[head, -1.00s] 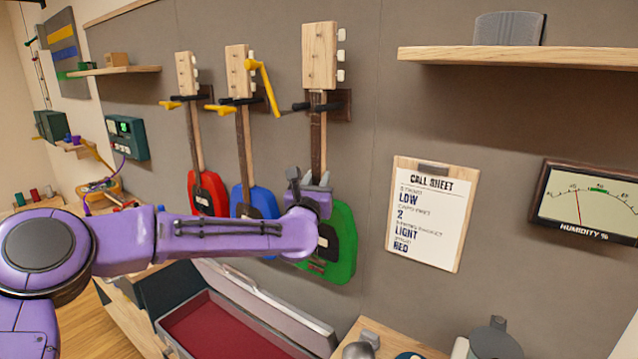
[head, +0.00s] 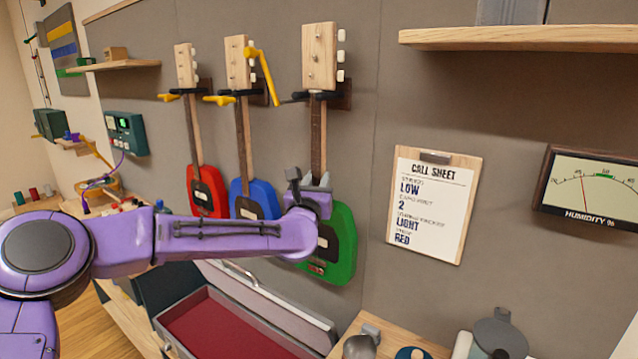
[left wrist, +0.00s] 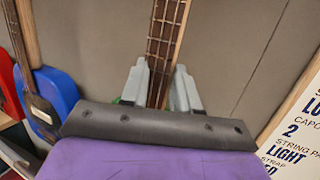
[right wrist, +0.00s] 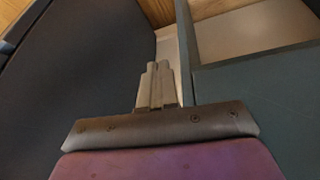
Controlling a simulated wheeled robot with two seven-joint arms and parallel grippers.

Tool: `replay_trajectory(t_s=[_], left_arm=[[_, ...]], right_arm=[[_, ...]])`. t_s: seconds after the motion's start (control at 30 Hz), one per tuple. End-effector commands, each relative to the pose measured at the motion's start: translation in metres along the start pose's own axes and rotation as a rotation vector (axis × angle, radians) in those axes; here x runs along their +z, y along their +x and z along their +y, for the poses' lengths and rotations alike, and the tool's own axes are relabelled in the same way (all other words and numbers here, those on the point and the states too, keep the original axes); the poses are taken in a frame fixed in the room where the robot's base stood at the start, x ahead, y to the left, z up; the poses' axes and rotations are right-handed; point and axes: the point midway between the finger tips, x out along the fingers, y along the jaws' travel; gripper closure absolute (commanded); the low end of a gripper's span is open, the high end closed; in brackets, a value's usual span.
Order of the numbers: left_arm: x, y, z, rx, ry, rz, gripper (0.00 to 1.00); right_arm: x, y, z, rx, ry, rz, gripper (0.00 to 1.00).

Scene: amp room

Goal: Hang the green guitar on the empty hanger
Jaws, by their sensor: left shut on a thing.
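The green guitar (head: 343,243) hangs upright against the grey wall panel, its headstock (head: 319,57) above the rightmost hanger (head: 342,95) and its neck at the prongs. My left gripper (head: 318,182) is at the lower neck, just above the green body. In the left wrist view its two fingers (left wrist: 160,88) are shut on either side of the neck (left wrist: 167,45). My arm and gripper hide part of the body. My right gripper (right wrist: 156,85) is in the right wrist view with its fingers together and nothing visible between them.
A red guitar (head: 208,190) and a blue guitar (head: 264,203) hang to the left. An open case (head: 215,325) with red lining lies below. A call sheet (head: 433,205), a humidity gauge (head: 590,193) and a shelf (head: 520,38) are to the right.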

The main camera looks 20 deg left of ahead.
Motion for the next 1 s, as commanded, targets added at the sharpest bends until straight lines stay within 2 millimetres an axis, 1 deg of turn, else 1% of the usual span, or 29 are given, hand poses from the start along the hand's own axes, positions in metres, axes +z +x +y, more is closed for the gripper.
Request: replay_trajectory(t_s=[0.03,0.43,0.47,0.5,0.53,0.73,0.77,0.87,0.97,1.0], left_arm=[[0.004,0.001,0.0,0.001,-0.002,-0.009,1.0],[0.005,0.001,0.0,0.001,-0.002,-0.009,1.0],[0.005,0.001,0.0,0.001,-0.002,-0.009,0.63],[0.004,0.001,0.0,0.001,-0.002,-0.009,0.5],[0.004,0.001,0.0,0.001,-0.002,-0.008,0.41],[0.002,0.0,0.0,0.0,-0.001,-0.004,0.4],[-0.004,-0.001,0.0,0.0,0.001,0.006,0.4],[-0.004,-0.004,0.0,0.0,0.0,0.004,0.4],[-0.006,-0.019,0.0,-0.002,-0.001,0.002,0.4],[-0.006,-0.028,0.0,-0.002,-0.003,0.001,0.4]], right_arm=[[0.0,0.001,0.0,0.0,0.0,0.0,1.0],[0.0,0.0,0.0,0.0,0.0,0.0,1.0],[0.0,0.0,0.0,0.0,0.0,0.0,1.0],[0.0,0.0,0.0,0.0,0.0,0.0,1.0],[0.0,0.0,0.0,0.0,0.0,0.0,1.0],[0.0,0.001,0.0,0.0,0.0,0.0,1.0],[0.0,0.001,0.0,0.0,0.0,0.0,1.0],[0.002,0.004,0.0,0.0,0.0,0.0,1.0],[0.005,0.013,-0.001,0.0,0.0,0.0,1.0],[0.007,0.018,-0.002,0.0,0.0,0.0,1.0]])
